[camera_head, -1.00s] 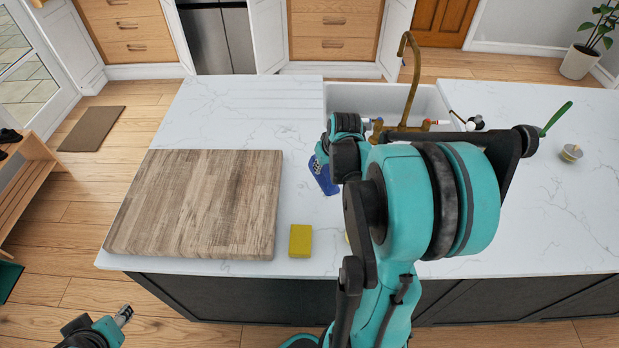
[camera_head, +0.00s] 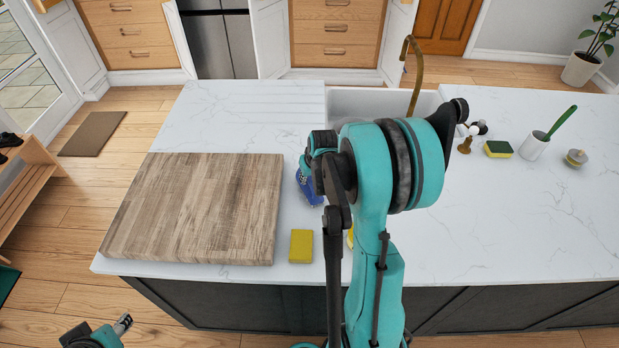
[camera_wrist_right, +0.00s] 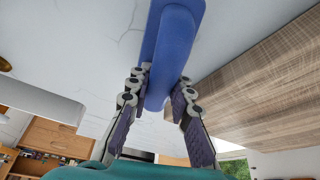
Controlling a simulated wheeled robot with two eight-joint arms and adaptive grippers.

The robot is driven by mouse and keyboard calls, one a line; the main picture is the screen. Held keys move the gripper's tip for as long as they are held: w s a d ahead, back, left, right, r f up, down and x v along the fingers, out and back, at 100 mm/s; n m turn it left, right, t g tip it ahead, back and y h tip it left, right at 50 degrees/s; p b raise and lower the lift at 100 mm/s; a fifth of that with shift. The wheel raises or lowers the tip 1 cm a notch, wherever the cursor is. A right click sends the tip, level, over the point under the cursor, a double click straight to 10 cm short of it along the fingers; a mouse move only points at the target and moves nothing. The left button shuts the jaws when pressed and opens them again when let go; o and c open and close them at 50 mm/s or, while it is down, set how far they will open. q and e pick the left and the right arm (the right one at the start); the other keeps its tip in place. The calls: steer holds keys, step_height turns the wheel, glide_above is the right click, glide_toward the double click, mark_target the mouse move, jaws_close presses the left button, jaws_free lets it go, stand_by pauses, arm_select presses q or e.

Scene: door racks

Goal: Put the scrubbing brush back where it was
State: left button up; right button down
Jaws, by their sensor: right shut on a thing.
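The blue scrubbing brush (camera_head: 307,190) is over the white countertop, just right of the wooden board. Its long blue body fills the upper middle of the right wrist view (camera_wrist_right: 172,55). My right gripper (camera_wrist_right: 160,95) is shut on it, with one finger on each side. In the head view my right arm hides most of this gripper (camera_head: 312,172), and I cannot tell whether the brush touches the counter. My left gripper (camera_head: 123,323) is low at the left, away from the counter; its opening is unclear.
A wooden board (camera_head: 195,210) covers the counter's left part. A yellow sponge (camera_head: 301,246) lies at the front edge. Behind my arm is a sink (camera_head: 350,101) with a brass faucet (camera_head: 413,75). A sponge (camera_head: 498,149), white cup (camera_head: 534,146) and small round item (camera_head: 576,158) stand right.

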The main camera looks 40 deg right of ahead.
steer(key=shift+f, duration=0.25)
steer(key=c, duration=1.4)
jaws_free()
steer(key=shift+o, duration=0.2)
steer(key=shift+r, duration=0.15)
steer(key=shift+r, duration=0.25)
steer(key=p+v, duration=0.3)
steer(key=v, duration=0.8)
steer(key=shift+s+r, duration=0.1)
steer(key=shift+r, duration=0.2)
steer(key=s+a+r+n+t, duration=0.1)
steer(key=s+a, duration=0.2)
steer(key=a, duration=0.4)
steer(key=s+a+r+n+t+y, duration=0.1)
steer(key=s+a, duration=0.3)
steer(key=a, duration=0.4)
steer(key=s+a+r+n, duration=0.1)
steer(key=s+a+r, duration=0.1)
steer(key=a, duration=0.6)
steer(key=shift+s+r+t, duration=0.4)
steer(key=shift+s, duration=0.25)
steer(key=shift+a, duration=0.1)
